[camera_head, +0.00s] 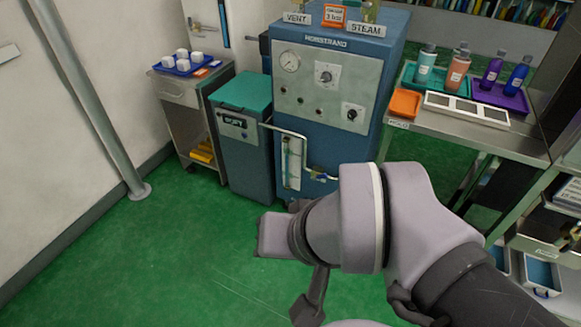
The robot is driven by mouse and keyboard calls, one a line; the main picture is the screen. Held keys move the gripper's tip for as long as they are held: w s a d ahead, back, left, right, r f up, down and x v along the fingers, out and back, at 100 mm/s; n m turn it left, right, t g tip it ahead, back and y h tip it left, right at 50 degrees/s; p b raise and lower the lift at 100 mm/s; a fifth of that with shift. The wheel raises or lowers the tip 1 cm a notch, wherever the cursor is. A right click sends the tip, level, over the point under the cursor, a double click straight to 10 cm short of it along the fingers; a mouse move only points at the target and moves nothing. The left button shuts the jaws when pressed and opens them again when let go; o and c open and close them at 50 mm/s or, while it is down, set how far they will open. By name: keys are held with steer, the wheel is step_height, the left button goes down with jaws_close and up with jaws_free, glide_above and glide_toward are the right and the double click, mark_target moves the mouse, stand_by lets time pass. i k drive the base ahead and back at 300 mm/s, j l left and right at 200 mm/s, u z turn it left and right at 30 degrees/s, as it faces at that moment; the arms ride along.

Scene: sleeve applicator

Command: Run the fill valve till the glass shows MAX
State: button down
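The blue machine (345,60) labelled Norstrand stands at the back centre. A narrow upright sight glass (292,162) is low on its front, beside a bent pale pipe (305,145). The level in the glass and any MAX mark are too small to read. My arm fills the lower centre and right, its end in front of and below the glass. The end of my arm (288,238) is apart from the machine in the picture, and its fingers cannot be made out clearly.
A steel bench (500,142) with bottles, trays and an orange box (405,103) stands right. A pole (98,105) is far left. Green floor is free front left.

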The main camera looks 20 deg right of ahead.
mark_target(315, 177)
steer(key=i+l, duration=0.15)
steer(key=l, duration=0.2)
steer(key=i+l, duration=0.15)
steer(key=l, duration=0.2)
steer(key=i+l, duration=0.15)
steer(key=l, duration=0.15)
steer(key=i+l+u, duration=0.1)
steer(key=l, duration=0.25)
steer(key=i+l, duration=0.2)
steer(key=l, duration=0.15)
steer(key=i+l, duration=0.15)
steer(key=l, duration=0.2)
